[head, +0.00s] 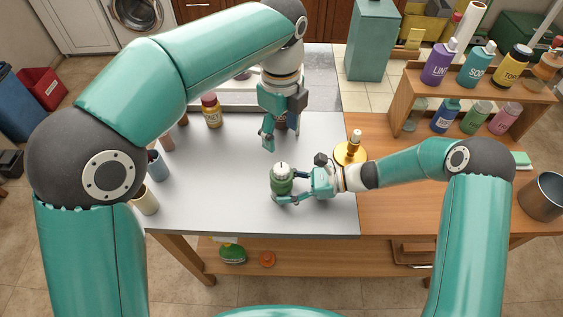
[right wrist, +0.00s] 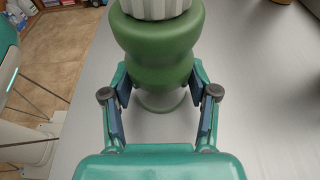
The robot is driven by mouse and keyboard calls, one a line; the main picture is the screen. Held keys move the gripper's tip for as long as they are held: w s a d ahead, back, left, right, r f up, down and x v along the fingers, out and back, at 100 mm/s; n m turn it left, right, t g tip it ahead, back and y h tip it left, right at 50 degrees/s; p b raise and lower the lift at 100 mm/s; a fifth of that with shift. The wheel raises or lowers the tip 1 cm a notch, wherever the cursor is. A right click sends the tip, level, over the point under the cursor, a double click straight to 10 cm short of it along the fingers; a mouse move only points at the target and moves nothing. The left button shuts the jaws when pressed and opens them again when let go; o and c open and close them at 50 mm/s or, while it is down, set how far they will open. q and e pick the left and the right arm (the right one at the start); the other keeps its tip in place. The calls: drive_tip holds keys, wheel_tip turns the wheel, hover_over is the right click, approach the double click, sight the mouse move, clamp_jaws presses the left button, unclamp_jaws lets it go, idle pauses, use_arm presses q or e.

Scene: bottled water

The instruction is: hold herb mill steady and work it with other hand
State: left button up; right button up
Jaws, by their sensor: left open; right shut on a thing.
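The herb mill (head: 282,184) stands upright on the light grey tabletop, with a green body and a pale ribbed top. In the right wrist view the mill (right wrist: 158,42) fills the upper middle, its top cut off by the frame edge. My right gripper (head: 277,196) is shut on it from the right, with a finger on each side of the lower body; the fingers (right wrist: 160,95) show in the right wrist view. My left gripper (head: 281,138) is open above and behind the mill, pointing down and apart from it. A dark object shows behind its fingers, partly hidden.
A yellow-labelled bottle (head: 211,111) and several cups stand along the table's left side. A gold stand (head: 350,152) is close behind my right wrist. A wooden rack (head: 470,90) of bottles stands at the right. The grey tabletop left of the mill is clear.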

sight(281, 167)
use_arm(q)
drive_tip(key=shift+m, duration=0.3)
wheel_tip(281, 167, down, 12)
drive_tip(key=shift+r, duration=0.1)
drive_tip(key=c, duration=1.2)
